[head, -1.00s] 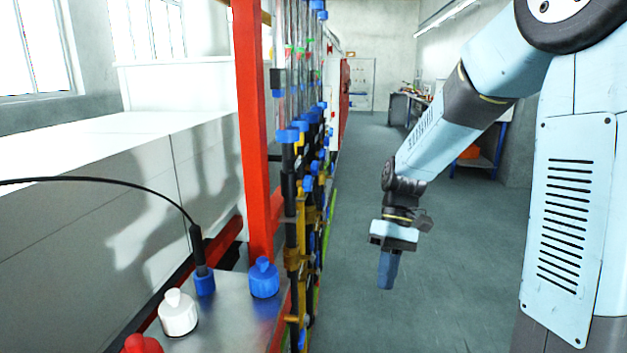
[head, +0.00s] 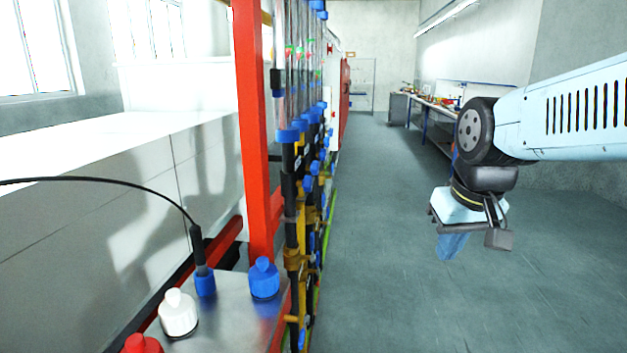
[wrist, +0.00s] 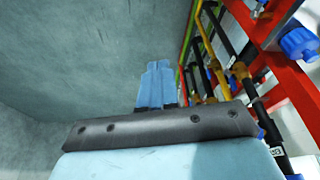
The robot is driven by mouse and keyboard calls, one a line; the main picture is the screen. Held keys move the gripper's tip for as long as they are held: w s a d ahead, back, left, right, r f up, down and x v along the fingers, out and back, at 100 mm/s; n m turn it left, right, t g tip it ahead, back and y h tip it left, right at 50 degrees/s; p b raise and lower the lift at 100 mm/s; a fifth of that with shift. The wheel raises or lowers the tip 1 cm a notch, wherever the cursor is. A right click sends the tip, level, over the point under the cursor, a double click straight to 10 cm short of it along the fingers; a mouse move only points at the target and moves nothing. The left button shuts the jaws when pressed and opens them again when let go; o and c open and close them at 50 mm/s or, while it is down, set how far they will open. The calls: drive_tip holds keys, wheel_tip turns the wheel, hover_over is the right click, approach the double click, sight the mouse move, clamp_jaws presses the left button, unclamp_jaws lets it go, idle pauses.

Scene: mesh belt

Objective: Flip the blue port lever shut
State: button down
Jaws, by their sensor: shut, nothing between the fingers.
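I cannot make out with certainty a lever belonging to a blue port. Two blue fittings stand on the metal plate (head: 225,320) at lower left in the head view: a blue cap (head: 264,278) and a blue socket (head: 205,283) with a black cable plugged in from above. My gripper (head: 452,247) hangs over the open floor to the right, well apart from the plate and the rack. Its light-blue fingers are together and empty. They also show in the wrist view (wrist: 157,84), pointing away from the camera.
A white cap (head: 178,312) and a red cap (head: 142,344) stand on the same plate. A red-framed rack (head: 250,130) with pipes and several blue knobs runs along the aisle's left. In the wrist view a blue knob (wrist: 299,43) shows upper right. The aisle floor (head: 385,220) is clear.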

drive_tip(key=c, duration=1.8)
unclamp_jaws()
drive_tip(key=s+r+t, duration=0.1)
drive_tip(key=s+d+r+m+t, duration=0.1)
drive_tip(key=shift+s+d, duration=0.25)
drive_tip(key=shift+s, duration=0.1)
drive_tip(key=shift+c, duration=0.2)
drive_tip(key=o, duration=0.6)
drive_tip(key=shift+w+a, duration=0.2)
drive_tip(key=shift+o, duration=0.2)
drive_tip(key=w+a+g+y, duration=0.1)
drive_tip(key=w+a+g, duration=0.1)
drive_tip(key=w+a, duration=0.2)
drive_tip(key=shift+w+a+f, duration=0.2)
drive_tip(key=shift+a+f, duration=0.1)
drive_tip(key=shift+f, duration=0.15)
drive_tip(key=m+g, duration=0.2)
drive_tip(key=g, duration=0.6)
approach(303, 329)
drive_tip(key=shift+h, duration=0.3)
drive_tip(key=x, duration=0.9)
drive_tip(key=shift+a, duration=0.3)
drive_tip(key=shift+c, duration=0.4)
clamp_jaws()
